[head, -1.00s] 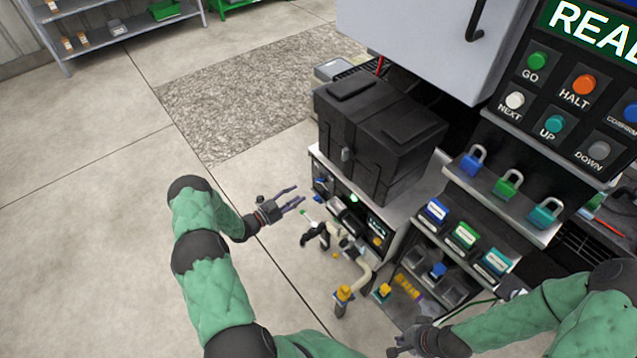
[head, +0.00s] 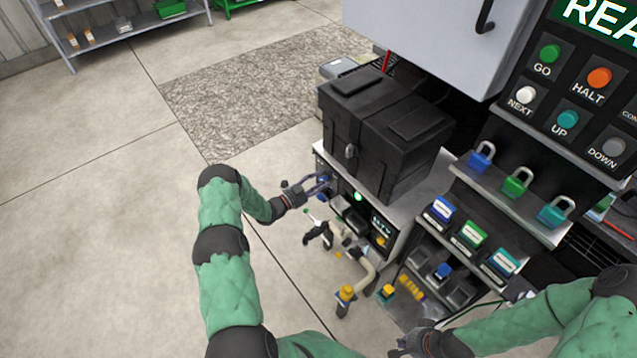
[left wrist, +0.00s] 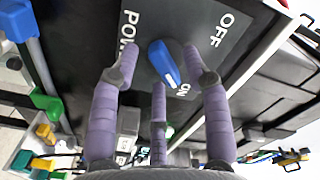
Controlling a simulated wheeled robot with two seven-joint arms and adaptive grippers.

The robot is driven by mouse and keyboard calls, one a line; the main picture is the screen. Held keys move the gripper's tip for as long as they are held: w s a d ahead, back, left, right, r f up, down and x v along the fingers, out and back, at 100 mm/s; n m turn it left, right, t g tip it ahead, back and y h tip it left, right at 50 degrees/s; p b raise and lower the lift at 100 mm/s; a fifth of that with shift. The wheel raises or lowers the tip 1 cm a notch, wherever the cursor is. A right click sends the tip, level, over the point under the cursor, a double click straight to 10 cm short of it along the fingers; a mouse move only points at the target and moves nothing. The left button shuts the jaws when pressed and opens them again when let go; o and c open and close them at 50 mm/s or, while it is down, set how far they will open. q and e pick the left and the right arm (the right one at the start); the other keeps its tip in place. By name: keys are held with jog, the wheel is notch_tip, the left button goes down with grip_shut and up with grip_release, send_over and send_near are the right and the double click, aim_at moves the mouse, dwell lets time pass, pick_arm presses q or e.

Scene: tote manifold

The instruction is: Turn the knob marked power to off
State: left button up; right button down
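The power knob (left wrist: 165,62) has a blue grip with a white edge on a dark round base. It sits on a dark plate (left wrist: 200,20) lettered POWER, OFF and ON. The blue grip's lower end lies toward ON. My left gripper (left wrist: 162,85) is open, its purple fingers spread to both sides of and below the knob; I cannot tell whether they touch it. In the head view, my left gripper (head: 319,186) is at the left end of the cabinet front and hides the knob. My right gripper (head: 412,343) is low in the picture, away from the cabinet.
A black case (head: 385,130) stands on the cabinet above the knob. A pipe with a yellow end (head: 346,293) projects below. Padlocks (head: 517,182) and a button panel (head: 568,118) are at the right. Open floor (head: 110,220) lies to the left.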

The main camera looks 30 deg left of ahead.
pick_arm(q)
grip_shut()
jog(key=n+b, duration=0.2)
jog(key=n, duration=0.4)
jog(key=n+b, duration=0.2)
jog(key=n, duration=0.4)
jog(key=n+b, duration=0.2)
jog(key=n, duration=0.3)
jog(key=shift+s+d+r+n, duration=0.1)
jog(key=shift+r+n, duration=0.2)
jog(key=shift+n, duration=0.1)
dwell(0.4)
jog(key=shift+o, duration=0.9)
grip_release()
